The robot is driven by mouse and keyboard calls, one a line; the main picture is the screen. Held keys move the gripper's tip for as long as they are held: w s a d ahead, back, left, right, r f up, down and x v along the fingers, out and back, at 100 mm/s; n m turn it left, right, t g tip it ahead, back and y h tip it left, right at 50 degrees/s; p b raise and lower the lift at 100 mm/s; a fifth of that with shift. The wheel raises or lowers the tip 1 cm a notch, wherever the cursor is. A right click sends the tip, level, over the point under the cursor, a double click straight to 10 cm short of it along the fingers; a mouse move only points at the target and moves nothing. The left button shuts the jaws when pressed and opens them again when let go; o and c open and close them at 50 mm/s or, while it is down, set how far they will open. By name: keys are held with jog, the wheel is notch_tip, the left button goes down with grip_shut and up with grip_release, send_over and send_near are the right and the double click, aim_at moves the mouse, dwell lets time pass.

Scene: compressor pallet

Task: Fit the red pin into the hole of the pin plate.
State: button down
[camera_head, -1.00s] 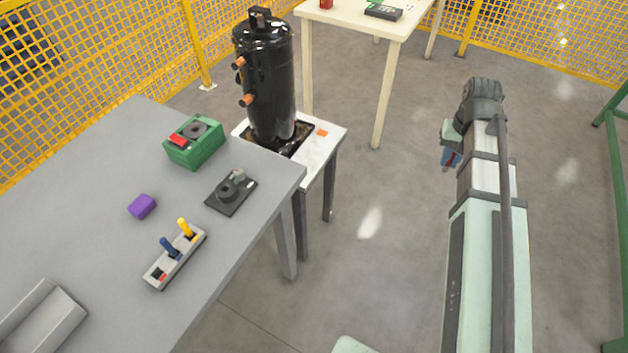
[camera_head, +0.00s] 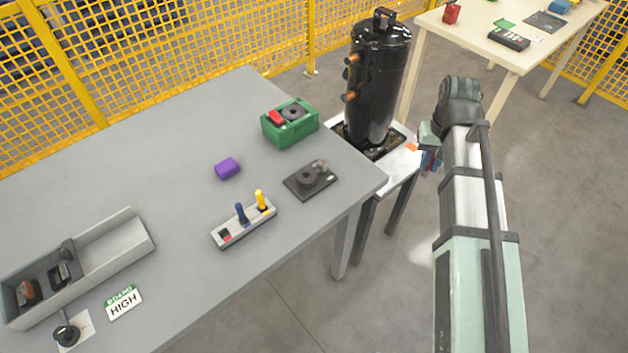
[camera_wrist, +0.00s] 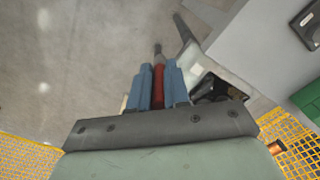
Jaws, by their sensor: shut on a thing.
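My gripper (camera_wrist: 159,70) has blue fingers shut on the red pin (camera_wrist: 158,86), whose grey tip points out beyond them. In the head view my gripper (camera_head: 430,160) hangs just right of the compressor stand, off the grey table; the pin there is mostly hidden. A grey block (camera_head: 251,227) on the table holds an upright blue pin (camera_head: 241,213) and yellow pin (camera_head: 260,200), with a dark slot and a red mark at its left end. A black plate (camera_head: 322,184) with a round boss lies behind it. I cannot tell which of these is the pin plate.
The black compressor (camera_head: 378,85) stands on a white stand (camera_head: 405,160) between table and gripper. The grey table (camera_head: 180,140) also bears a green box (camera_head: 290,127), a purple block (camera_head: 227,168), a grey bin (camera_head: 118,252) and a sign (camera_head: 124,302). A cream table (camera_head: 470,45) stands behind.

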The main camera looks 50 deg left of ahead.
jog(key=s+a+r+n, duration=0.2)
jog(key=s+a+n, duration=0.1)
jog(key=s+a, duration=0.85)
notch_tip(320, 180, up, 3)
jog(key=n, duration=0.4)
send_over(307, 168)
jog(key=s+d, duration=0.2)
jog(key=shift+w+f, duration=0.2)
jog(key=shift+f, duration=4.7)
jog(key=shift+f, duration=0.1)
jog(key=c, duration=1.6)
grip_release()
jog(key=o, duration=0.5)
notch_tip(307, 168, up, 12)
